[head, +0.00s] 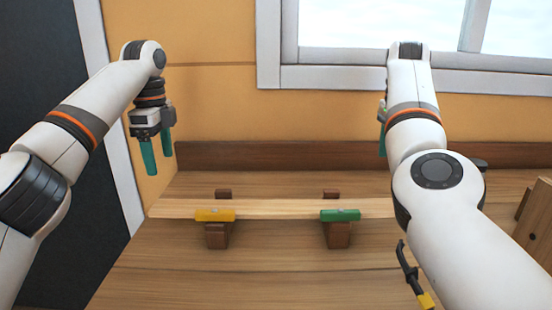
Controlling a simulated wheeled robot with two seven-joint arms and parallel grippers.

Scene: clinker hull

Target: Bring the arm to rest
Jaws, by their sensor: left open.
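My left arm comes in from the left, and its gripper (158,162) hangs above the back left of the bench. Its two teal fingers point down, stand apart and have nothing between them. My right arm reaches forward on the right. Its gripper (382,140) is mostly hidden behind my own arm, with only a sliver of a teal finger showing, so I cannot tell how its jaws stand.
A long pale plank (275,209) lies across two brown wooden supports on the bench (270,270). A yellow block (215,215) and a green block (340,215) sit at its front edge. A black tool with a yellow end (427,301) lies beside my right arm.

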